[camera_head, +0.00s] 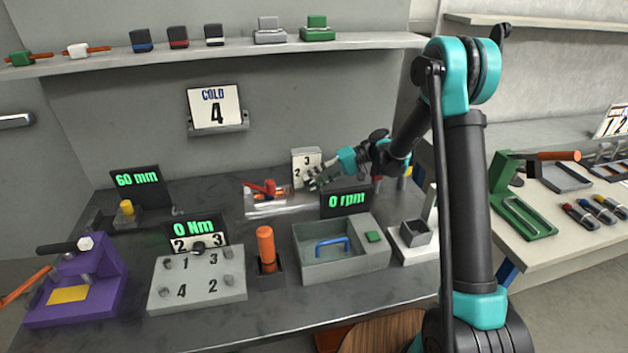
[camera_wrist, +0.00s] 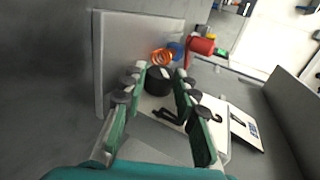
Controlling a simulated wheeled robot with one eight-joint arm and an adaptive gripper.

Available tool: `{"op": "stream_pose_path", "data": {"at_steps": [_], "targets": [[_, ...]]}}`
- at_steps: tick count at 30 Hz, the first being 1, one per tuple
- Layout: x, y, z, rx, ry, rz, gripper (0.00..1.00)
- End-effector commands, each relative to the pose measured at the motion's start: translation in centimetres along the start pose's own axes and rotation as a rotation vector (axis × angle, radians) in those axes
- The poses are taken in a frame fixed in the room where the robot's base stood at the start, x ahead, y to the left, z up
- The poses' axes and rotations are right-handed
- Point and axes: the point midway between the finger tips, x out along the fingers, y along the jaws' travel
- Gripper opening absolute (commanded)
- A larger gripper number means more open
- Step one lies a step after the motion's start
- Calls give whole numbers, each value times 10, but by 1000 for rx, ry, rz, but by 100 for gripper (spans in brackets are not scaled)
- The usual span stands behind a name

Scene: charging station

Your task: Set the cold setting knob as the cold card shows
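The cold card (camera_head: 214,106) reads COLD 4 and stands on a small ledge on the back wall. A white dial plate (camera_head: 302,156) with 3 and 2 visible stands at the back of the bench, and my gripper (camera_head: 313,182) hides part of it. In the wrist view a round black knob (camera_wrist: 158,84) sits between the fingers of my gripper (camera_wrist: 160,73), in front of a pale plate with a black numeral. The fingers are apart on either side of the knob; I cannot tell whether they touch it. The knob's pointer is not readable.
A red-handled part on a clear block (camera_head: 266,195) lies left of my gripper. The 0 rpm display (camera_head: 346,201) and a grey bin (camera_head: 335,268) with a blue handle are in front. Another numbered dial (camera_head: 200,243) sits below the 0 Nm display (camera_head: 195,228).

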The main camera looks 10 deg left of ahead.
Motion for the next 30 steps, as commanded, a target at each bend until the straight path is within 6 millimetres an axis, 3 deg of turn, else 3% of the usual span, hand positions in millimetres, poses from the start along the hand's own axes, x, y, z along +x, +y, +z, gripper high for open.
{"op": "stream_pose_path", "data": {"at_steps": [1, 4, 16, 30], "targets": [[0, 0, 0, 0, 0, 0, 36], [0, 0, 0, 0, 0, 0, 49], [-3, -7, 0, 0, 0, 0, 49], [-35, -78, 0, 0, 0, -1, 49]]}}
